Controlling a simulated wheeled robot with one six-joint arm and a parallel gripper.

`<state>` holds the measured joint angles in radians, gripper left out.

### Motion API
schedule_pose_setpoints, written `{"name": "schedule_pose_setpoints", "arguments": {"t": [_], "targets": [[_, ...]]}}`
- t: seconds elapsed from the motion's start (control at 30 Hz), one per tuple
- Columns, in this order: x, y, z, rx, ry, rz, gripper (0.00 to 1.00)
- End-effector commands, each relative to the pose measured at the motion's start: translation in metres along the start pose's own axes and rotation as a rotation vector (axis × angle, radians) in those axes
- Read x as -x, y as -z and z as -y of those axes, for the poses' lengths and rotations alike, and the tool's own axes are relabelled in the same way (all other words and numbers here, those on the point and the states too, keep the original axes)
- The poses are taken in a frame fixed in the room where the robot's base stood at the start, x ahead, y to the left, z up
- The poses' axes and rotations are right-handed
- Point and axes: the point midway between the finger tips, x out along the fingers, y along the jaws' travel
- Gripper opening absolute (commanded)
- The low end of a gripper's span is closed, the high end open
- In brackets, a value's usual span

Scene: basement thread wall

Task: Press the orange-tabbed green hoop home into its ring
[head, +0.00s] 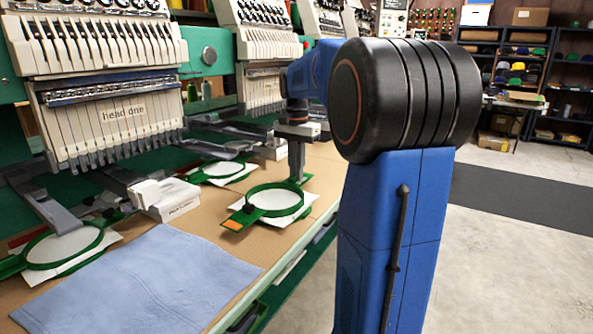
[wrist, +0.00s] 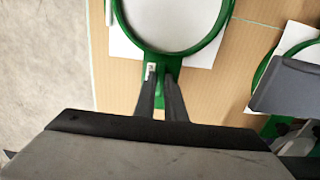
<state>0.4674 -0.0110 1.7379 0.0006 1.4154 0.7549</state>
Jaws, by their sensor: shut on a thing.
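The green hoop (head: 272,215) with the orange tab (head: 232,225) lies over white cloth (head: 277,200) on the tan table. Its orange tab points to the front left. My gripper (head: 297,180) reaches down at the hoop's far right side. In the wrist view, my gripper's two dark fingers (wrist: 160,70) are closed on the green tab at the hoop's near edge (wrist: 213,38). The orange tab is not in the wrist view. I cannot tell a separate ring from the hoop, nor how deep the hoop sits.
Embroidery heads, the front one marked "head one" (head: 122,112), stand along the left and back. Other green hoops (head: 220,162) lie behind and at far left (head: 28,262). A blue cloth (head: 145,285) covers the near table. A white box (head: 170,200) stands left of the hoop.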

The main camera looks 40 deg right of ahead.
Motion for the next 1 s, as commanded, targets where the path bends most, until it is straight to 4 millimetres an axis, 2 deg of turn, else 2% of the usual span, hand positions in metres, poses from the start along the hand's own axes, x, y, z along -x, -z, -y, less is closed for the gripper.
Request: {"name": "schedule_pose_setpoints", "arguments": {"t": [1.0], "targets": [[-0.0071,0.0000,0.0000,0.000,0.000,0.000,0.00]]}}
